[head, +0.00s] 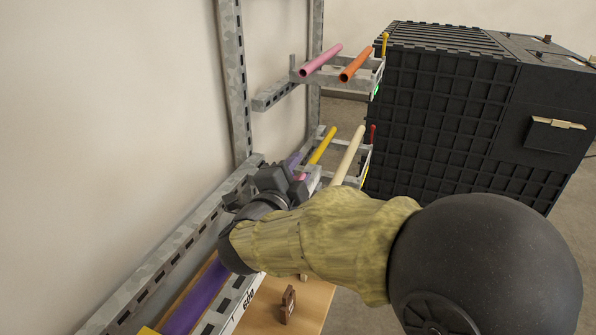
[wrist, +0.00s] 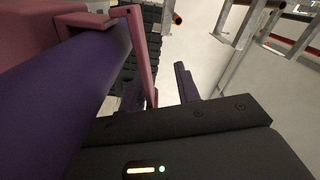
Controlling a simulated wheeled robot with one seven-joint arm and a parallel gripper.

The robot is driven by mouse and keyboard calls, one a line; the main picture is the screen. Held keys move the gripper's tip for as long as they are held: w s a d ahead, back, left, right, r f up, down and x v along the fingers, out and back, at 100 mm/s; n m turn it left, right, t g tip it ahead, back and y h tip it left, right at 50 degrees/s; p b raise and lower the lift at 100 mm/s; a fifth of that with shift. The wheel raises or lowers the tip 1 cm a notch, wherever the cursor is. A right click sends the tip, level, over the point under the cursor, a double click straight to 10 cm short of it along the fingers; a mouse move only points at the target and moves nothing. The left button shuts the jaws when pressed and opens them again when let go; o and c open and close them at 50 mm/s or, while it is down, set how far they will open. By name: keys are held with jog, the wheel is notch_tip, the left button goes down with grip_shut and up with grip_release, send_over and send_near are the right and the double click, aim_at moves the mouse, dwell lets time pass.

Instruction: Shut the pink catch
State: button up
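The pink catch (wrist: 140,45) shows in the wrist view as an angled pink arm beside a thick purple pipe (wrist: 60,85). A pink block (wrist: 35,25) sits at the upper left, at the pipe. I cannot tell how far the catch stands from its shut position. My gripper's dark body fills the bottom of the wrist view, and one dark purple upright piece, perhaps a finger, rises right of the catch with a gap between. In the head view my gripper (head: 277,182) is over the grey rail. My arm hides the catch there.
A grey rack holds pink (head: 320,60), orange (head: 356,64), yellow (head: 322,146) and cream (head: 348,155) pipes. A large black ribbed box (head: 440,110) stands behind, at right. A brown piece (head: 288,304) is on the wooden surface (head: 262,318) below my arm. A pale wall borders the left.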

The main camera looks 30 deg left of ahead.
jog(key=shift+s, duration=0.1)
jog(key=s, duration=0.7)
jog(key=shift+s+d, duration=0.15)
jog(key=shift+d, duration=0.2)
